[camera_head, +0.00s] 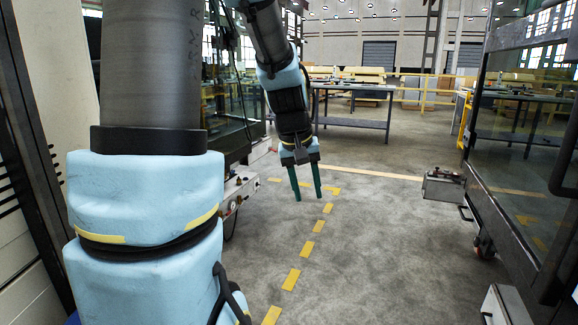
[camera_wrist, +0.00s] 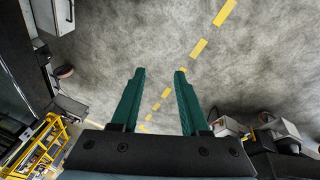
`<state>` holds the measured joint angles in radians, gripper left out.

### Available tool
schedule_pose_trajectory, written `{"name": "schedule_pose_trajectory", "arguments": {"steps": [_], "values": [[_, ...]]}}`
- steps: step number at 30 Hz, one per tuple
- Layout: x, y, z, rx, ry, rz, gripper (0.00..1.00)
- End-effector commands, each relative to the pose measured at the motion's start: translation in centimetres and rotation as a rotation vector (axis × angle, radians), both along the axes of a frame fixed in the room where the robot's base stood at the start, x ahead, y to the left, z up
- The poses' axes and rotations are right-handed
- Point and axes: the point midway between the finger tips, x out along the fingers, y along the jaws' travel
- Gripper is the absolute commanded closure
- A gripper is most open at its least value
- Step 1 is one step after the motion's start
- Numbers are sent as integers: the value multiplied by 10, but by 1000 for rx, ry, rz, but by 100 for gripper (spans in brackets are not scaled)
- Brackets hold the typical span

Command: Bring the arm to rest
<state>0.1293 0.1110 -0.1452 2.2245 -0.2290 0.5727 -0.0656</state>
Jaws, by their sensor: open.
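My gripper (camera_head: 308,197) hangs at the end of my arm in the middle of the head view, pointing down over the grey floor. Its two green fingers are apart with nothing between them. In the wrist view my gripper (camera_wrist: 160,75) also shows open and empty, with floor and a dashed yellow line beyond the fingers. My blue-padded arm fills the left of the head view, bent over and down to the gripper. The fingers touch nothing that I can see.
A glass-sided cab (camera_head: 522,150) on wheels stands at the right, with a grey box (camera_head: 444,186) beside it. Machinery with a gauge (camera_head: 238,194) stands left of the gripper. A workbench (camera_head: 352,88) is farther back. The floor (camera_head: 380,260) between is clear, with yellow dashes (camera_head: 306,249).

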Motion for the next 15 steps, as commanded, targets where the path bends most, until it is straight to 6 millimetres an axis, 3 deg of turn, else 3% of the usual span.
{"name": "schedule_pose_trajectory", "arguments": {"steps": [3,11,12,15], "values": [[-33,45,-26,82,15,-10,55],[-105,111,-66,199,58,-58,55],[-101,110,-49,199,52,-60,55],[-100,109,-28,196,52,-59,55]]}}
